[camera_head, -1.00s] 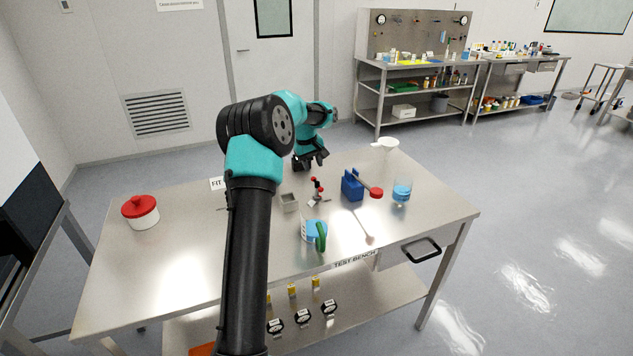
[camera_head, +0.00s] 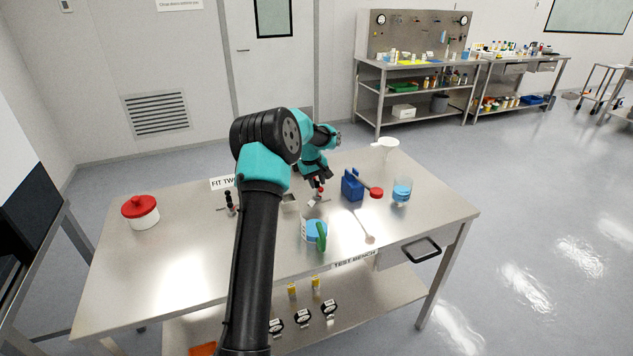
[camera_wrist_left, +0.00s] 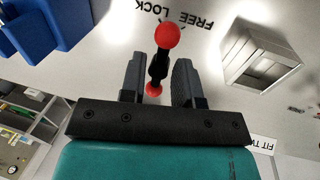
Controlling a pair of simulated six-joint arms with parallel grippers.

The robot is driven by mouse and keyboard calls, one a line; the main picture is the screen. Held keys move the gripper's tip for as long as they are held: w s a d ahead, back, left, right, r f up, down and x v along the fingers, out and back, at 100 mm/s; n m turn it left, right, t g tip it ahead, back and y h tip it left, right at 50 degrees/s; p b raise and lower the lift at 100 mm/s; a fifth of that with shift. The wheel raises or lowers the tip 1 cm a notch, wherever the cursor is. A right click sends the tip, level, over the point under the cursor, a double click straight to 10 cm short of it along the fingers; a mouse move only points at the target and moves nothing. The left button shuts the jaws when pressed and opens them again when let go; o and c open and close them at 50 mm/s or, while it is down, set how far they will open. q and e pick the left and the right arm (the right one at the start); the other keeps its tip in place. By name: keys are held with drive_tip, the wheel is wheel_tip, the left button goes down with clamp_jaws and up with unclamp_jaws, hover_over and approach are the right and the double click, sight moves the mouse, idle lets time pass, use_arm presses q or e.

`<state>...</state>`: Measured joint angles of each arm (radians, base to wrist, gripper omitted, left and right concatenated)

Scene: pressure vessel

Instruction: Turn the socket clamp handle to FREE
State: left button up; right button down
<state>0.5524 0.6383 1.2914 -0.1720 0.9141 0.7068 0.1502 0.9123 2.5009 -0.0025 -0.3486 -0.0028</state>
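The socket clamp handle (camera_wrist_left: 160,62) is a dark lever with a round red knob, seen in the left wrist view. Its knob points toward the printed words FREE and LOCK (camera_wrist_left: 180,17) on the bench, which appear upside down there. My left gripper (camera_wrist_left: 157,80) is open, with one finger on each side of the lever and gaps visible. In the head view my left gripper (camera_head: 318,181) is low over the bench at the red-knobbed handle (camera_head: 319,190) and partly hides it. My right gripper is not in view.
A grey open box (camera_head: 290,203) stands left of the clamp. A blue block (camera_head: 352,186) and a red-capped item (camera_head: 376,193) are close on its right. The bench's left part is mostly clear.

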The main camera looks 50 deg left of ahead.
use_arm(q)
clamp_jaws()
drive_tip(key=shift+m, duration=0.4)
drive_tip(key=m, duration=0.3)
drive_tip(key=shift+a+h, duration=0.1)
drive_tip(key=shift+h, duration=0.2)
drive_tip(key=m, duration=0.4)
drive_tip(key=shift+g+h, duration=0.3)
drive_tip(key=shift+g, duration=0.1)
drive_tip(key=m, duration=0.2)
drive_tip(key=m+g, duration=0.1)
drive_tip(key=m, duration=0.2)
drive_tip(key=shift+w+a, duration=0.1)
drive_tip(key=shift+a, duration=0.1)
drive_tip(key=m+g, duration=0.1)
drive_tip(key=m, duration=0.4)
